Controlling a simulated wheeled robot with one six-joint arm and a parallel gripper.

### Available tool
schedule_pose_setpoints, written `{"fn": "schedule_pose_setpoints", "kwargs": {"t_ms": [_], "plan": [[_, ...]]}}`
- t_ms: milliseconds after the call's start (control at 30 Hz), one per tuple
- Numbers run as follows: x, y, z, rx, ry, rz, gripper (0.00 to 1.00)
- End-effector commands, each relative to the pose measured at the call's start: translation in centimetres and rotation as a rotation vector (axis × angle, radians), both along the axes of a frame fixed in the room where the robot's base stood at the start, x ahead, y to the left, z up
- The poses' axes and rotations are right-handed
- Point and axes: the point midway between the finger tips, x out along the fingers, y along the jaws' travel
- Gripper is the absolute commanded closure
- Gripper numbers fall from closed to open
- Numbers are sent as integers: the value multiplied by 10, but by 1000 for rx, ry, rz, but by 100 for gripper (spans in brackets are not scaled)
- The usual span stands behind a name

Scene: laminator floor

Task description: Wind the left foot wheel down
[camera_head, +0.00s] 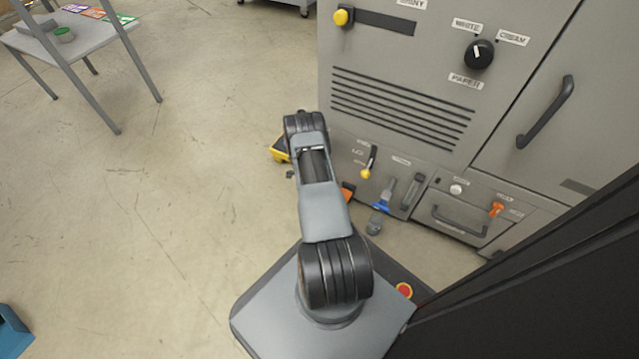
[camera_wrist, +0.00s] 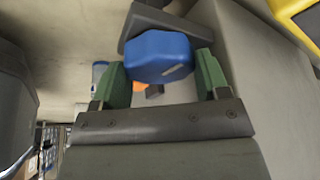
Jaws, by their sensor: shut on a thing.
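A blue faceted wheel (camera_wrist: 160,57) shows in the wrist view, just under a dark grey block on the machine's lower part. I take it for the left foot wheel. My gripper (camera_wrist: 160,80) has its two green fingers on either side of the wheel, shut on it. How far the wheel is wound cannot be told.
The grey machine (camera_head: 400,140) stands close to my arm. A yellow thing (camera_head: 280,150) sits by its lower left corner. A blue-ended lever (camera_head: 382,200) and a yellow-knobbed lever (camera_head: 368,165) are on its low panel. A table (camera_head: 75,42) is far left; open floor lies between.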

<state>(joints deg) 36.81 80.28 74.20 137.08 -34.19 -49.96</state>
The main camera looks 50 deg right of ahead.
Motion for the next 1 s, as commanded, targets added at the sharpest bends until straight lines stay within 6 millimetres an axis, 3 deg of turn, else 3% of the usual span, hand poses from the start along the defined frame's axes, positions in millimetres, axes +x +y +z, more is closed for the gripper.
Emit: {"fn": "schedule_pose_setpoints", "kwargs": {"t_ms": [433,1000], "plan": [[0,-1,0,-1,-1,-287,55],[0,-1,0,0,1,-369,55]]}}
